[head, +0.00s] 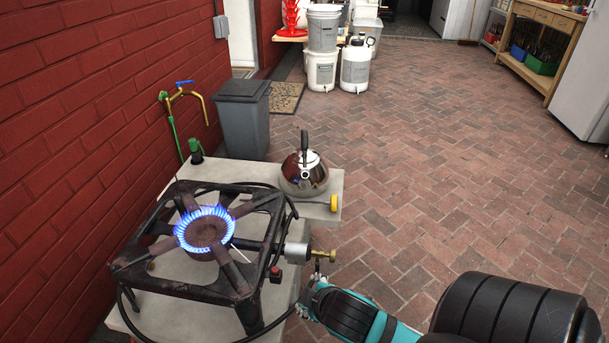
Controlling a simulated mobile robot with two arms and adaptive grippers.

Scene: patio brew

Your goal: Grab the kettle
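A shiny silver kettle (303,176) with a black handle stands upright on the far right part of a pale table (325,208). It is beyond a black gas burner (207,232), which is lit with a ring of blue flame. My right gripper (311,286) reaches in from the lower right, beside the burner's right side and close to its brass valve (322,256). It is nearer to me than the kettle and apart from it. Its fingers are small and partly hidden, so I cannot tell whether they are open. My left gripper is out of view.
A red brick wall (80,110) runs along the left, with a brass tap (183,97) and green hose. A grey bin (243,118) stands behind the table. White buckets (322,68) stand further back. The brick floor (430,150) to the right is clear.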

